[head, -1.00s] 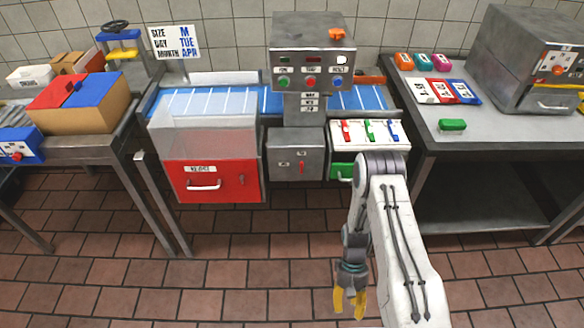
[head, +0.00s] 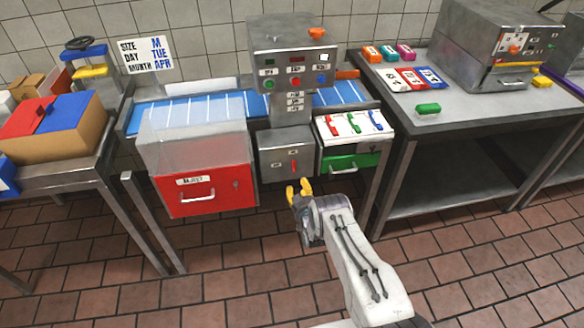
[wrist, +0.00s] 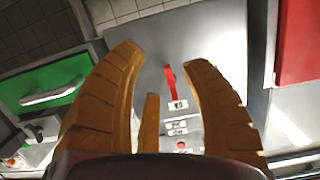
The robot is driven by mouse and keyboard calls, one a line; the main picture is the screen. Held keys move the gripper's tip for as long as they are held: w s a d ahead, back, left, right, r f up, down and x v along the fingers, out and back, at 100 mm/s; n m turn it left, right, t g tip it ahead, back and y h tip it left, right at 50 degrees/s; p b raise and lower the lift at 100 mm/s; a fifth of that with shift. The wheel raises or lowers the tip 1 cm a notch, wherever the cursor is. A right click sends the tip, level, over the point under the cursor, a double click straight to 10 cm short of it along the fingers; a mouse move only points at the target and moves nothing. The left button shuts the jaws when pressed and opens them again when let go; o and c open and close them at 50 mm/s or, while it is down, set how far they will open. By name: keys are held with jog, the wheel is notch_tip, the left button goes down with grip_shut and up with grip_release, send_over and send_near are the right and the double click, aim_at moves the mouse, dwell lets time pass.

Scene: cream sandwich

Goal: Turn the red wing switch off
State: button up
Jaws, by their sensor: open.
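A small red switch (head: 294,166) stands on the front of the grey metal box (head: 272,162) below the machine's column. It also shows in the wrist view as a narrow red lever (wrist: 170,83) beside a small white label, on a bare grey panel. My gripper (head: 299,188) is just in front of and below this box in the head view, its yellow fingers apart. In the wrist view my gripper (wrist: 163,60) has its fingers spread, with the red switch showing between them. Nothing is held, and I cannot see any finger touching the switch.
A red drawer (head: 215,200) is left of the grey box. A green drawer (head: 345,165) is right of it, below a white panel with red, green and blue levers (head: 353,122). A metal table (head: 460,112) stands at the right. The tiled floor in front is clear.

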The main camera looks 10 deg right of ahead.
aim_at(294, 165)
jog(key=shift+w+r+t+b, duration=0.1)
jog(key=shift+w+r+t, duration=0.25)
jog(key=shift+w+r, duration=0.65)
jog(key=shift+w+r+t+b, duration=0.15)
jog(key=shift+w+r+t, duration=0.2)
jog(key=shift+w, duration=1.2)
jog(key=shift+w+r+t+b, duration=0.1)
jog(key=shift+w+r+t, duration=0.2)
jog(key=shift+w+r, duration=0.7)
jog(key=shift+o, duration=0.2)
jog(key=shift+w+f, duration=0.25)
jog(key=shift+w, duration=0.05)
grip_shut()
